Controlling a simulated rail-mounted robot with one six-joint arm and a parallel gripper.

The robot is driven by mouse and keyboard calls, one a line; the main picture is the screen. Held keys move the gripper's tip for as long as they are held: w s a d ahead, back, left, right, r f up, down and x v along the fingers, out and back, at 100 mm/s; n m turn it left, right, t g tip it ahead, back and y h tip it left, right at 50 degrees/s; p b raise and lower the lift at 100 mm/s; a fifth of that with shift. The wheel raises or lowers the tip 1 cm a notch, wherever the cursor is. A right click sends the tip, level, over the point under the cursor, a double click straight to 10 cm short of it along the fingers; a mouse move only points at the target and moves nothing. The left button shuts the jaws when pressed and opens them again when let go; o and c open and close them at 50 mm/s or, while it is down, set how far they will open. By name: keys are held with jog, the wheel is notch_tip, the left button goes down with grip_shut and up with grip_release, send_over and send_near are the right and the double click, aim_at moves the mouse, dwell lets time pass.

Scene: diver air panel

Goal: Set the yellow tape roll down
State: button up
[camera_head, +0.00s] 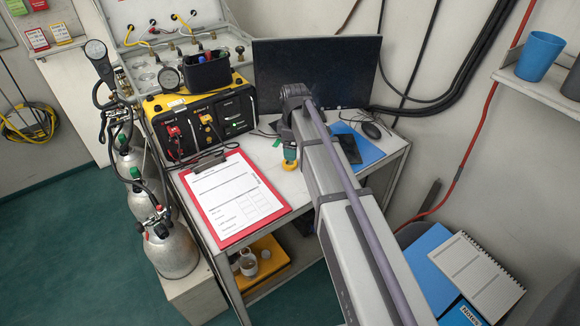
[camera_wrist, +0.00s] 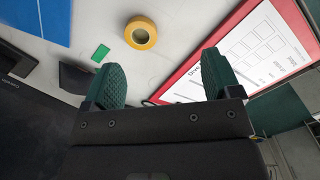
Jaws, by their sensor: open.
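The yellow tape roll (camera_wrist: 141,33) lies flat on the light worktop in the wrist view, clear of both fingers and beyond their tips. In the head view, a yellow part of the roll (camera_head: 290,164) shows just below my gripper (camera_head: 289,150), partly covered by it. In the wrist view my gripper (camera_wrist: 161,62) is open, with its two green fingers wide apart and nothing between them. How high the fingertips are above the worktop is hard to tell.
A red clipboard (camera_head: 236,197) with a white form lies left of my gripper. A small green piece (camera_wrist: 101,52) lies near the roll. A monitor (camera_head: 330,72), blue mat (camera_head: 362,147) and black-yellow panel (camera_head: 205,120) stand around. Bare worktop (camera_wrist: 190,30) lies between roll and clipboard.

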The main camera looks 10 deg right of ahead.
jog(key=w+n, duration=0.4)
jog(key=n+b, duration=0.6)
send_over(291, 165)
jog(key=f, duration=0.6)
jog(key=shift+s+a, duration=0.1)
jog(key=shift+s, duration=0.25)
jog(key=f+b, duration=0.5)
jog(key=shift+w+f, duration=0.15)
jog(key=shift+w, duration=0.15)
jog(key=shift+r, duration=0.25)
jog(key=shift+c, duration=0.3)
jog(key=c, duration=1)
notch_tip(291, 165, up, 10)
jog(key=p, duration=1)
